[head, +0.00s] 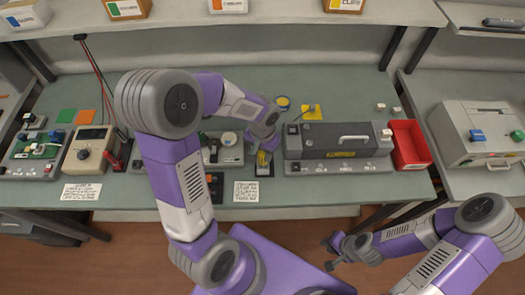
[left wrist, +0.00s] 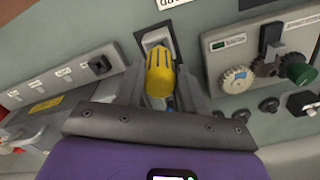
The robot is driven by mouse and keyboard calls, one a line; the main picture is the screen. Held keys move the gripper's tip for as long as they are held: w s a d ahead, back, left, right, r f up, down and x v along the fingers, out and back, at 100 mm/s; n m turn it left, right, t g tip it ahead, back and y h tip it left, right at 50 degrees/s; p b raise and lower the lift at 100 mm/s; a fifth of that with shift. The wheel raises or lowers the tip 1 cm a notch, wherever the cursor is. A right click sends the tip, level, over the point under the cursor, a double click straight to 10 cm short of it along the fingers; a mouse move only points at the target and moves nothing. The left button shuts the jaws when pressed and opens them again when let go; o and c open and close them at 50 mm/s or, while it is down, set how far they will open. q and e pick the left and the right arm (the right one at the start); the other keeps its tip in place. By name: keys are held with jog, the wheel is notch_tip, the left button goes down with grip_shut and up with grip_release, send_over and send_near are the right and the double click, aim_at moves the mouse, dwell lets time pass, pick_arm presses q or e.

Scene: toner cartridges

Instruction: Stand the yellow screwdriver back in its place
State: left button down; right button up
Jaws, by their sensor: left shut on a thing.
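The yellow screwdriver (left wrist: 160,75) is between the two fingers of my left gripper (left wrist: 160,92) in the left wrist view. Its ribbed yellow handle shows. My left gripper (head: 263,152) is shut on it, low over the bench. A dark holder with a pale rim (left wrist: 154,38) is right beside the handle; it also shows in the head view (head: 264,168). The screwdriver's lower end is hidden, so I cannot tell whether it is in the holder. My right gripper (head: 332,254) is open and empty, in front of the bench.
A grey toner machine (head: 335,142) stands close right of my left gripper, with a red bin (head: 409,145) beyond it. A grey device with knobs (head: 222,149) is close on the left. A white label card (head: 246,191) lies at the bench's front edge.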

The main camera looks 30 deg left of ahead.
pick_arm(q)
jog(key=c, duration=0.6)
grip_release()
notch_tip(320, 180, up, 8)
jog(key=shift+f+p, duration=0.25)
jog(key=shift+p, duration=0.45)
